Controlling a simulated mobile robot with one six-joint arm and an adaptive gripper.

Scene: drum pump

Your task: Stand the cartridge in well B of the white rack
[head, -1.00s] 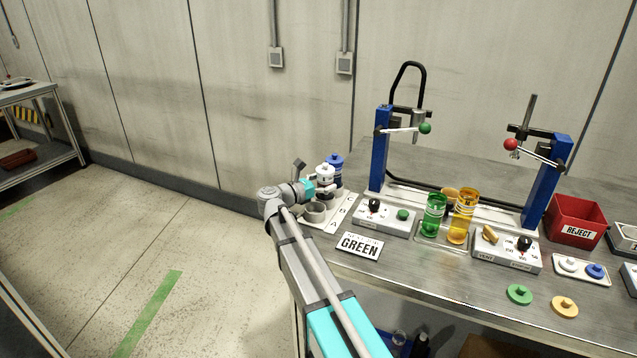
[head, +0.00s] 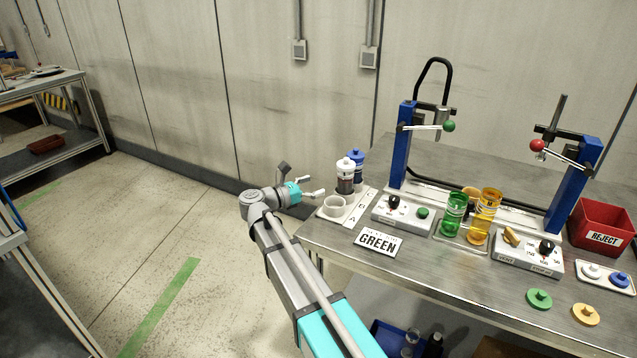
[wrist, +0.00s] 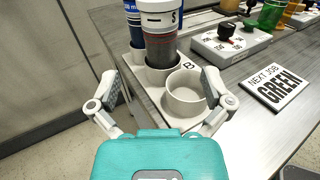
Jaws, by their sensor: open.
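The cartridge (head: 345,178) has a white cap and a dark grey body. It stands upright in the middle well of the white rack (head: 359,207), and the wrist view shows the letter B beside that well. In the wrist view the cartridge (wrist: 160,45) is beyond my fingers, and its lower end is hidden inside the well. My gripper (head: 314,187) is open and empty, left of the rack and clear of the cartridge. In the wrist view my gripper (wrist: 158,77) has its fingers spread wide, with nothing between them.
A blue-capped cartridge (head: 357,158) stands in the far well. The near well (wrist: 186,95) is empty. A NEXT JOB GREEN sign (head: 378,244) and a switch box (head: 402,213) lie right of the rack. Open floor lies left of the bench.

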